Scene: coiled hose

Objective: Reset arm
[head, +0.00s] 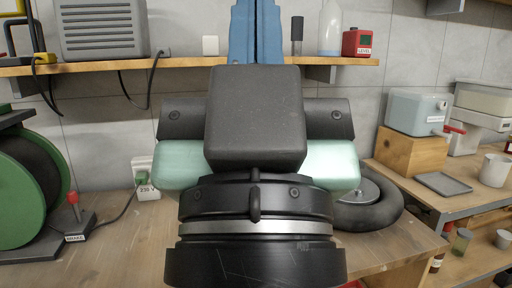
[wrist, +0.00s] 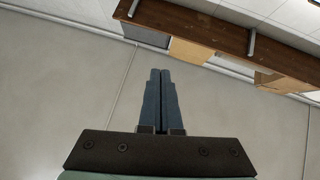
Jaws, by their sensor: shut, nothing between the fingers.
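My gripper (head: 256,8) stands large in the middle of the head view, its blue fingers pointing up past the shelf's height. The fingers are pressed together with nothing between them. In the wrist view the gripper (wrist: 161,74) also shows its two blue fingers side by side, shut and empty, over bare grey floor or wall. My dark wrist and pale green hand parts hide the middle of the bench.
A wooden bench (head: 105,235) carries a green reel (head: 58,160) at left and a thick dark coil (head: 380,212) at right, partly hidden. A wooden shelf (head: 180,63) runs behind. A side table (head: 405,180) at right holds a blue-grey box (head: 412,110) and a tray (head: 443,184).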

